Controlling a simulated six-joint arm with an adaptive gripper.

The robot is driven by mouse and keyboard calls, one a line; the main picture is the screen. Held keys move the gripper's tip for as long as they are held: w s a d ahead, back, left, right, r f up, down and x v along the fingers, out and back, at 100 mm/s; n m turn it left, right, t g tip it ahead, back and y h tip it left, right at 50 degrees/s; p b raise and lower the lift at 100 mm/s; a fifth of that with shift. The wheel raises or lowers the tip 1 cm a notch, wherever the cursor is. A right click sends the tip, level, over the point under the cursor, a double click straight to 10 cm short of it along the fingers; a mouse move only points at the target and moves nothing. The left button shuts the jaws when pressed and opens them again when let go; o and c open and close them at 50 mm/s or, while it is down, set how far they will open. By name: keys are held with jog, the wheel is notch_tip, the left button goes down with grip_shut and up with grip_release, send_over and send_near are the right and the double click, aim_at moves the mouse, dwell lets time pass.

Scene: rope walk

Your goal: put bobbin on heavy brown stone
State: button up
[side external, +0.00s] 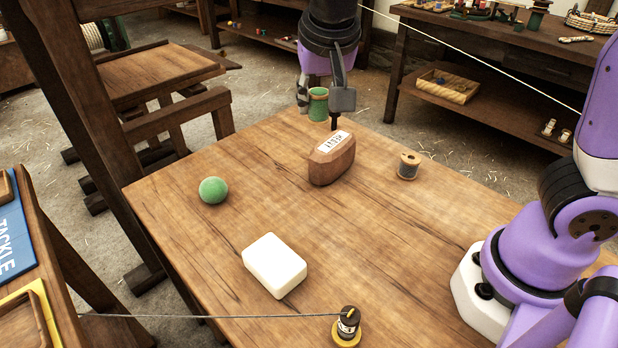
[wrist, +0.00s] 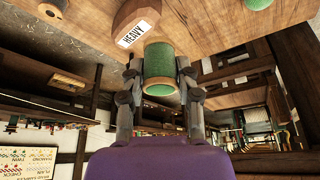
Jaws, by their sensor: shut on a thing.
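The bobbin (side external: 318,104), a green spool with wooden ends, is held between the fingers of my gripper (side external: 322,98). In the wrist view, the bobbin (wrist: 159,70) sits between the two fingertips (wrist: 159,66), with a finger on each side. The heavy brown stone (side external: 326,169) is a faceted brown block with a white label on the table. It also shows in the wrist view (wrist: 131,13), where the label reads HEAVY. In the side view, the bobbin is higher in the picture than the stone and apart from it. The exact gap is hard to judge.
On the wooden table (side external: 220,245) are a green ball (side external: 213,190), a white block (side external: 274,265), a small dark-wound spool (side external: 409,166) right of the stone, and a dark yellow-based item (side external: 347,325) at the front. A thin line runs left from that item.

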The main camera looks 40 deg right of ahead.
jog(key=w+d+f, duration=0.1)
jog(key=d+f, duration=0.1)
jog(key=d, duration=0.1)
jog(key=w+d+f, duration=0.1)
jog(key=d+f, duration=0.1)
jog(key=d, duration=0.1)
jog(key=w+d+f, duration=0.2)
jog(key=d, duration=0.1)
jog(key=shift+w, duration=0.1)
jog(key=shift+f, duration=2.1)
jog(key=shift+f, duration=0.1)
jog(key=o, duration=1)
jog(key=shift+c, duration=0.2)
jog(key=v, duration=1.2)
jog(key=s+a+f+n+t+y, duration=0.1)
jog(key=s+n, duration=0.5)
jog(key=s, duration=0.7)
jog(key=shift+f+n+t+y, duration=0.4)
jog(key=shift+f+y, duration=0.15)
jog(key=shift+y, duration=0.25)
